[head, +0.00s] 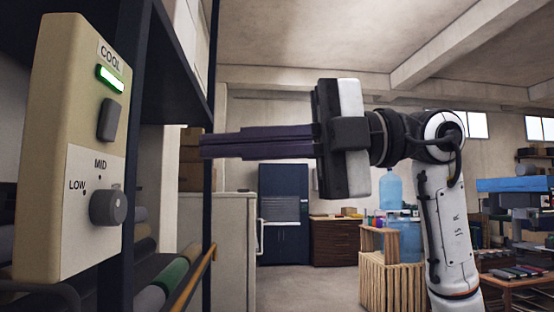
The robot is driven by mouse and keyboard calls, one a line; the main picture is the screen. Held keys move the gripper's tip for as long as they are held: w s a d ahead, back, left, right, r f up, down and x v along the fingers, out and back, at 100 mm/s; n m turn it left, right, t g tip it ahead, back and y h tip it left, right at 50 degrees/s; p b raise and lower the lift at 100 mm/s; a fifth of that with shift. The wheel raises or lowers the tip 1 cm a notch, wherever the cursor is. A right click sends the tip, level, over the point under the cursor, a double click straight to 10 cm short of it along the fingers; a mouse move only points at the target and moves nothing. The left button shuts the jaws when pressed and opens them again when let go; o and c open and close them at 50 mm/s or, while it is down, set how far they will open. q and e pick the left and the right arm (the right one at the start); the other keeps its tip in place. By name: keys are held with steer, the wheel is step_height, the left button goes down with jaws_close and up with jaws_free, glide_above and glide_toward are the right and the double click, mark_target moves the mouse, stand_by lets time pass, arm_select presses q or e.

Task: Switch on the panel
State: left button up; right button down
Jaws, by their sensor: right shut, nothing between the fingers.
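A beige control panel (62,130) is fixed on a dark post at the left of the head view. Its label reads COOL, and the small indicator (111,79) below the label glows green. Under that is a dark grey rocker switch (108,120). A round grey knob (108,207) sits lower, with LOW and MID marked beside it; a third mark is partly covered. My right gripper (203,146) is shut and empty, with its fingers pointing left toward the panel. Its fingertips appear to the right of the panel, apart from it. My left gripper is not in view.
A dark shelf frame (125,150) with rolls of fabric (170,275) stands behind the panel. A yellow rail (190,280) runs below my right gripper. A dark blue cabinet (284,205), a wooden crate (392,285) and a water bottle (390,187) stand farther back.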

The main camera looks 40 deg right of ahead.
steer(key=shift+f+v, duration=0.2)
steer(key=shift+v, duration=0.95)
steer(key=shift+f+v, duration=0.25)
steer(key=shift+v, duration=0.9)
